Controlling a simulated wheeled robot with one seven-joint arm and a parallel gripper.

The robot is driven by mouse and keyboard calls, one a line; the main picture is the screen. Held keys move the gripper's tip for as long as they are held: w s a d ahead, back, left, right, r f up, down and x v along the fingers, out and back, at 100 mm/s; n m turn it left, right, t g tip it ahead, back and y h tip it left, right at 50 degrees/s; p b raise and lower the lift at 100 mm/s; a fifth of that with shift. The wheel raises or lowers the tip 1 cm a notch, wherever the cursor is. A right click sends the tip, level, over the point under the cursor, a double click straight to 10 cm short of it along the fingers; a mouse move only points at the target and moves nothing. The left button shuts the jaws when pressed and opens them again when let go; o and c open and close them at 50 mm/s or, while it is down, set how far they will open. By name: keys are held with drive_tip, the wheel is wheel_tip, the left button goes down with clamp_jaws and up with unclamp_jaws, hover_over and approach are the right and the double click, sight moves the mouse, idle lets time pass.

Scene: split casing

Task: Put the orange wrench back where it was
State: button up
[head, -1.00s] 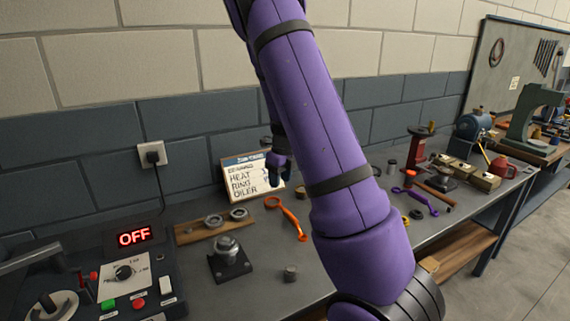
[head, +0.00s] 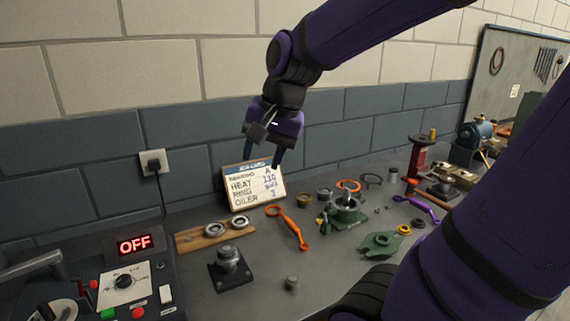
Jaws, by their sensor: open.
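The orange wrench (head: 289,227) lies flat on the grey bench in the head view, in front of the written card (head: 253,187). Its ring end is toward the card and its other end points toward the front right. My gripper (head: 263,154) hangs open and empty above the back of the bench, fingers down, in front of the wall. It is apart from the wrench, above and a little left of it. The fingertips are near the card's top edge in the picture.
A wooden strip with bearings (head: 202,236) and a dark block (head: 230,268) lie left of the wrench. Green casing parts (head: 347,212) and an orange ring (head: 348,186) lie right of it. A purple wrench (head: 416,207) is farther right. The control box (head: 125,282) fills the front left.

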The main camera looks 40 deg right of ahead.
drive_tip(key=s+a+r+n+t+h, duration=0.1)
drive_tip(key=s+a+r+n, duration=0.1)
drive_tip(key=s+n, duration=0.7)
drive_tip(key=shift+s+a+t+h, duration=0.3)
drive_tip(key=shift+s+a+h, duration=0.1)
drive_tip(key=shift+a, duration=0.25)
drive_tip(key=shift+o, duration=0.5)
drive_tip(key=shift+w, duration=0.1)
